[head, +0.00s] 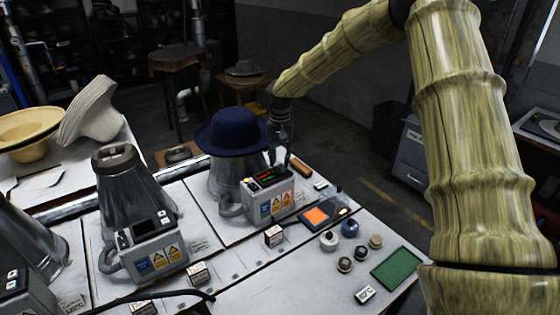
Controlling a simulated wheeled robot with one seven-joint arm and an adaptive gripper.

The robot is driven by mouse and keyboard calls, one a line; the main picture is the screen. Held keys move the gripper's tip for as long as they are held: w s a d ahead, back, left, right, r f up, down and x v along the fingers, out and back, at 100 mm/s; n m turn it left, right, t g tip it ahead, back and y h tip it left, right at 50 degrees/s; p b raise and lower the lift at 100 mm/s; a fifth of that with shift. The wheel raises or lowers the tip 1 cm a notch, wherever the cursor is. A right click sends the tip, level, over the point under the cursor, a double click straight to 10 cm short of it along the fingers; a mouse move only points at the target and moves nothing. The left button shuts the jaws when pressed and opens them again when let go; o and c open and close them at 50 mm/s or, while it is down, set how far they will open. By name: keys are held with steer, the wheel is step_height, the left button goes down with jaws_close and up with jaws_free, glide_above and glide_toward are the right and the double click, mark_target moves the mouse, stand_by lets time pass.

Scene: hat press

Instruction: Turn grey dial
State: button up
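The grey dial cannot be made out in the head view. A grey control box (267,198) with a small lit red and green display (266,176) and warning labels stands in front of the press under a dark blue hat (234,131). My gripper (280,161) points down over the top right part of this box, just right of the display. Its two dark fingers look apart, with a small gap between them. They cover part of the box's top. Whether they touch anything there is too small to tell.
A second press (123,180) with its own control box (151,245) stands to the left. To the right are an orange-lit pad (318,215), several small round knobs or pots, and a green mat (396,268). A small white label block (273,236) stands in front of the box.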

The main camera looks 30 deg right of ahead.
mark_target(281, 168)
steer(key=shift+s+f, duration=0.35)
steer(key=shift+f, duration=0.2)
steer(key=shift+w+f, duration=0.25)
steer(key=shift+f, duration=0.4)
steer(key=shift+s+r, duration=0.1)
steer(key=shift+s, duration=0.05)
steer(key=shift+c, duration=0.4)
jaws_close()
